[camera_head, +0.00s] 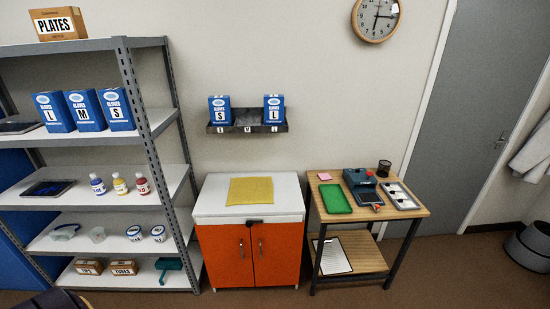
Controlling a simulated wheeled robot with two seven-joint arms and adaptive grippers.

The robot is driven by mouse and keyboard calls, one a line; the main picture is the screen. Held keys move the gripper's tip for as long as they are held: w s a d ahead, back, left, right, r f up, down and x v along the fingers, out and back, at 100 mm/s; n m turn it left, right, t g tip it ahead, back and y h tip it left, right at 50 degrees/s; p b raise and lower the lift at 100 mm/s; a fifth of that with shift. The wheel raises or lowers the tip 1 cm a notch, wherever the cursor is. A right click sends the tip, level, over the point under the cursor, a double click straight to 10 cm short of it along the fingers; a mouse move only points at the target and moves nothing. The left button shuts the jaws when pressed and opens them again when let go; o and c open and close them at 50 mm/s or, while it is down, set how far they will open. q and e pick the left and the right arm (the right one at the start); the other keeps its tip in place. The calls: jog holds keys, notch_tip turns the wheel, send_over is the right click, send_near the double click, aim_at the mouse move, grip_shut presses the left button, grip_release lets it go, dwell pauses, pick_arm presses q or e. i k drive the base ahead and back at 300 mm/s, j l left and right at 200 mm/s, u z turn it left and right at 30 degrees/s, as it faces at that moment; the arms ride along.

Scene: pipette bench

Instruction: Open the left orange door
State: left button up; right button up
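A low cabinet (250,209) with a white top stands against the wall in the middle of the view. Its front has two orange doors, the left orange door (222,262) and the right orange door (280,258). Both look shut. Each door has a slim metal handle close to the centre seam, the left one (242,249) and the right one (261,247). A small black piece (254,222) sits at the white front edge above the seam. Neither gripper can be made out in this view.
A grey metal shelf (153,190) with several goods stands close to the cabinet's left. A wooden table (385,218) with a green tray (335,198) stands to its right. A yellow cloth (250,190) lies on the cabinet. The brown floor before the doors looks clear.

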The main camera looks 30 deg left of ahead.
aim_at(226, 249)
jog(key=u, duration=1.5)
